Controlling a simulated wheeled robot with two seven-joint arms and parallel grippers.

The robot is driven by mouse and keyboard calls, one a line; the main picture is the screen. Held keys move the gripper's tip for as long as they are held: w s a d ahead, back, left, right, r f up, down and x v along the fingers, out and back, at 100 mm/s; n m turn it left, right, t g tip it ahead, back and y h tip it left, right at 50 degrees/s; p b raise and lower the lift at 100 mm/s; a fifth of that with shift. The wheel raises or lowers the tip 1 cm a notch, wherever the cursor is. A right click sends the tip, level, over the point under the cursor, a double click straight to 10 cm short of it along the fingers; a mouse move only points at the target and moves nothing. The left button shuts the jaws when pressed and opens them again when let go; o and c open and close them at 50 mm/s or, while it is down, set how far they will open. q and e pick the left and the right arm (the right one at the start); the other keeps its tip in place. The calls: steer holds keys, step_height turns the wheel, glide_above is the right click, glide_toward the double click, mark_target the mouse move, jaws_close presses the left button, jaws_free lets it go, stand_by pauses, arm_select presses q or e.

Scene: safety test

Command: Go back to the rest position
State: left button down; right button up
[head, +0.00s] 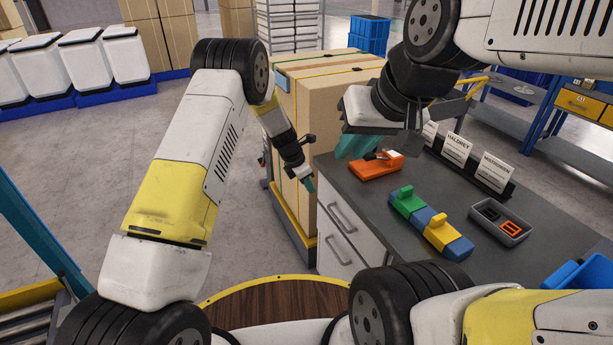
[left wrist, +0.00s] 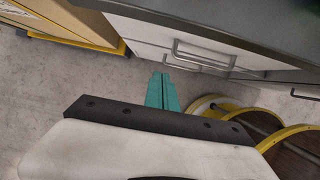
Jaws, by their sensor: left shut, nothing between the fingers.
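My left gripper (head: 308,183) hangs beside the counter's left side, in front of the cardboard boxes, with its teal fingers pointing down. In the left wrist view its fingers (left wrist: 162,92) are together and empty, over the floor in front of the drawer handles. My right gripper (head: 354,146) is above the counter's far left corner, its teal fingers just behind and left of an orange block (head: 372,170). Part of the right fingers is hidden by the wrist, so I cannot tell whether they are open or touch the block.
The dark counter (head: 395,235) holds green (head: 405,204), blue and yellow blocks, a grey tray (head: 511,236) with black and orange parts, and name signs (head: 492,172). Tall cardboard boxes (head: 330,100) stand on a cart behind my left gripper. Open floor (head: 60,165) lies to the left.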

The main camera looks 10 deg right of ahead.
arm_select(q)
steer(key=s+a+r+m+t, duration=0.1)
steer(key=s+a+r+m, duration=0.35)
steer(key=r, duration=0.55)
steer(key=s+a+r+m, duration=0.3)
steer(key=a+r, duration=0.2)
steer(key=r, duration=0.5)
steer(key=s+a+r+m+t, duration=0.1)
steer(key=s+a+r+m, duration=0.3)
steer(key=r, duration=0.6)
steer(key=s+a+r+m+t, duration=0.1)
steer(key=s+a+r+m, duration=0.1)
steer(key=s, duration=0.5)
steer(key=s+a+r+m+t+y, duration=0.1)
steer(key=s+a+r+m, duration=0.1)
steer(key=s+a+m, duration=0.3)
steer(key=s+a+r+m+y, duration=0.1)
steer(key=s+a, duration=0.4)
steer(key=s, duration=0.6)
steer(key=r+m, duration=0.1)
steer(key=m, duration=0.1)
steer(key=shift+a+m+t, duration=0.35)
steer(key=shift+a+t, duration=0.05)
steer(key=shift+r, duration=0.15)
